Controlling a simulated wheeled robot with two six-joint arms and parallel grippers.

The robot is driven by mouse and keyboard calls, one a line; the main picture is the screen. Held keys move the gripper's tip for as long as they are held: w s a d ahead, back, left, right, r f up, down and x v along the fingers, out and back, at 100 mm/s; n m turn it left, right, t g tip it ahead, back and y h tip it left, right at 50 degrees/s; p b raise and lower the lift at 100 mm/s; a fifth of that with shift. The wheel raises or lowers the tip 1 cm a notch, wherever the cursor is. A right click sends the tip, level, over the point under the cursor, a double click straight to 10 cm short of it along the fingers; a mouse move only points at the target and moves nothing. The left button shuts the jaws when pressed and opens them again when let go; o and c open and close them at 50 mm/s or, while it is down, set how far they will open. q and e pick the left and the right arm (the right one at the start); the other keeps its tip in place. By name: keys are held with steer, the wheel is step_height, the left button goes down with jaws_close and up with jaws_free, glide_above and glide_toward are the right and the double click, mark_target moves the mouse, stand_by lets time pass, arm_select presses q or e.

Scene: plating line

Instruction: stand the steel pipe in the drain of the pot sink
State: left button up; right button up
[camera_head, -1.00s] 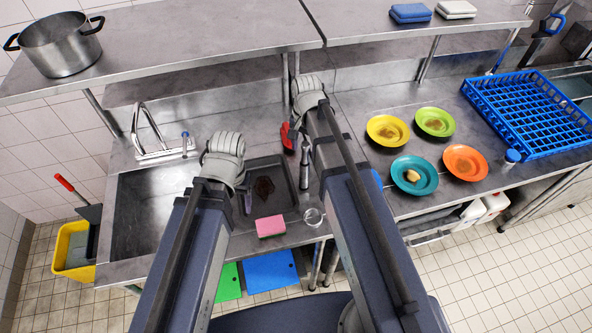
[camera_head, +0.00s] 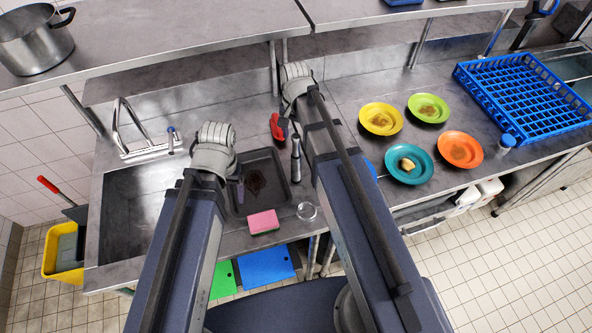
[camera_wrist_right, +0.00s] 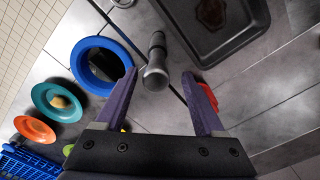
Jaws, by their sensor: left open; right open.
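The steel pipe (camera_head: 296,158) stands upright on the counter, just right of a dark tray. In the right wrist view the pipe (camera_wrist_right: 157,60) shows its top end between my fingertips, with gaps on both sides. My right gripper (camera_wrist_right: 158,75) is open and empty; in the head view its arm partly hides it. My left gripper (camera_head: 239,190) is open and empty over the left edge of the tray, mostly hidden by its own wrist. The pot sink (camera_head: 112,215) is the steel basin at the left. Its drain is not visible, and my left arm covers part of the basin.
The dark tray (camera_head: 280,186) holds a brown stain. A pink sponge (camera_head: 263,221), a glass (camera_head: 306,211) and a red object (camera_head: 277,127) are near the pipe. A faucet (camera_head: 150,150) rises behind the sink. A blue round container (camera_wrist_right: 78,72) and plates are to the right.

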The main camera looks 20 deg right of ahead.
mark_target(296, 148)
steer(key=shift+s+f+b, duration=0.2)
steer(key=shift+f+b, duration=1.1)
steer(key=shift+f, duration=0.15)
steer(key=shift+s+f+b, duration=0.15)
steer(key=shift+f+b, duration=1.15)
steer(key=shift+f, duration=0.1)
jaws_close()
